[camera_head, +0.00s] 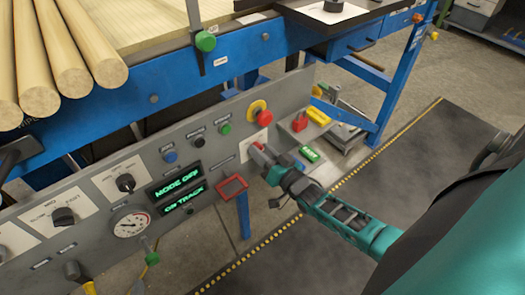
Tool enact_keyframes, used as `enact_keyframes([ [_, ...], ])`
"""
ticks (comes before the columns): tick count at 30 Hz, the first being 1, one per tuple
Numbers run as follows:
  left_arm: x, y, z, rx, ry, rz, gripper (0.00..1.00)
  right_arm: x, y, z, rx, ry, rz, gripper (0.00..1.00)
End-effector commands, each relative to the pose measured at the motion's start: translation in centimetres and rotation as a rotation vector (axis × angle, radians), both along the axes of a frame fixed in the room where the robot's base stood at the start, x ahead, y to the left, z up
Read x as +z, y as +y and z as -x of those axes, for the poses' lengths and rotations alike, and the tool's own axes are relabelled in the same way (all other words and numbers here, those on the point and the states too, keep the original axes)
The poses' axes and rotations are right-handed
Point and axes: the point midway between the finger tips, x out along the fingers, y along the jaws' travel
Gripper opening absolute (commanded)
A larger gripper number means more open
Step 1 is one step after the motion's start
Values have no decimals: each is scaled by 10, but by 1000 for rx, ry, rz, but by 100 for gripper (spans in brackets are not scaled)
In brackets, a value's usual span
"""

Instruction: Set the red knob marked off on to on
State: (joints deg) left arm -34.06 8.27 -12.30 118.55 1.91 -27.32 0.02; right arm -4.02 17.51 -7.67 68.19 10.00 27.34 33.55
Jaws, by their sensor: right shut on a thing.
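The grey control panel (215,160) slants across the middle of the view. The red knob (257,146) sits on a white plate (247,153) near its right end, mostly hidden by my gripper. My right gripper (262,155) reaches in from the right and is shut on the red knob. The knob's marks and the way it points cannot be read. A dark display (176,183) on the panel reads "MODE OFF" in green letters. My left gripper is not in view.
A red mushroom button (264,117) on a yellow base sits just above the knob. A tray (328,172) beside the panel holds a red padlock (299,123), a yellow item (319,115) and a green one (309,154). Black dials (125,183) are at left.

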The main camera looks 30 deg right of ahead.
Motion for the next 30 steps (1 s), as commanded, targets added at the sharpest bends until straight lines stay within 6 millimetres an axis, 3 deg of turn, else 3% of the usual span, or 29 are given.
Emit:
enact_keyframes([
  [9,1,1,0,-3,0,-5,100,0,-1,0,0,9,-111,7],
  [25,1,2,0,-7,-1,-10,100,0,-1,0,-1,10,-132,7],
  [26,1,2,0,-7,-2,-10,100,0,-1,0,-1,10,-132,40],
  [30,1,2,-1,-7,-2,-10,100,0,-1,0,0,10,-131,54],
])
